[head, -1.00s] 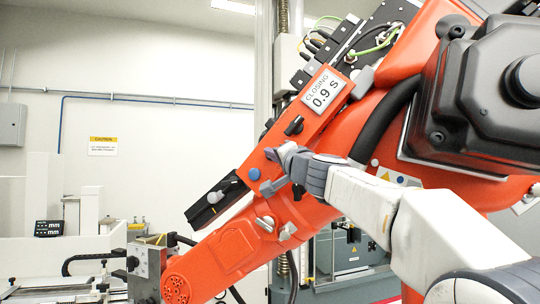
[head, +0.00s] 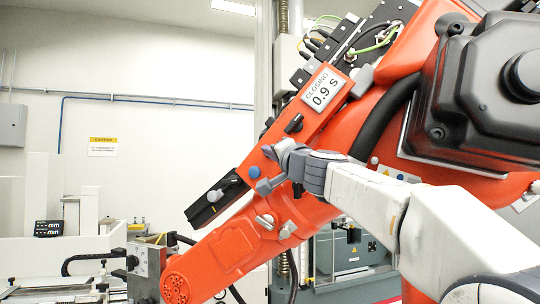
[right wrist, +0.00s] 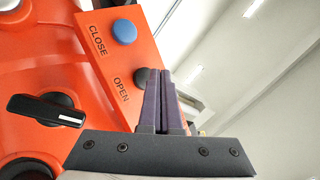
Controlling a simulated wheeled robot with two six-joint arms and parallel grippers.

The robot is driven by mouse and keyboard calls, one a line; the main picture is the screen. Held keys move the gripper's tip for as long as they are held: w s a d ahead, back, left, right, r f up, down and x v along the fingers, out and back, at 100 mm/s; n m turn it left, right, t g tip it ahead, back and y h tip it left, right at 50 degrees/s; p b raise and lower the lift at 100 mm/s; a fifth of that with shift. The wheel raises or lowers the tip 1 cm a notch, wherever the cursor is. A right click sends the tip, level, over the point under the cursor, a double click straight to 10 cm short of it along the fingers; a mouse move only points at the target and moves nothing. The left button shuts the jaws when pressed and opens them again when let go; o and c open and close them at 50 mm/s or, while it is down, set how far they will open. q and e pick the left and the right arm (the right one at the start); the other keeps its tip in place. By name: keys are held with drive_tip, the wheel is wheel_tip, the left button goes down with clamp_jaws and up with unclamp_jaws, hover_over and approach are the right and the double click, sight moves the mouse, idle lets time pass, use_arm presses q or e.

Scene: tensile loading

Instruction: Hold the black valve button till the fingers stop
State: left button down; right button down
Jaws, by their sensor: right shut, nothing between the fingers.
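The black valve button (right wrist: 140,78) sits beside the word OPEN on the orange panel in the right wrist view. My right gripper (right wrist: 161,72) is shut and empty, its purple-grey fingertips overlapping the button's right side; whether they press it, I cannot tell. In the head view my right gripper (head: 271,153) is against the orange arm's panel and hides the black button. The blue button (right wrist: 124,32) beside the word CLOSE is clear of the fingers; it also shows in the head view (head: 253,174). My left gripper is out of view.
The display (head: 323,90) on the panel reads CLOSING 0.9 S. A black rotary knob (right wrist: 47,110) lies left of my gripper in the wrist view. The big orange machine arm (head: 235,250) fills the middle. A grey cabinet (head: 352,250) stands behind.

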drive_tip(key=s, duration=0.1)
drive_tip(key=s+a, duration=0.1)
drive_tip(key=s, duration=0.1)
drive_tip(key=s+a+b, duration=0.1)
drive_tip(key=shift+s, duration=0.35)
idle(0.6)
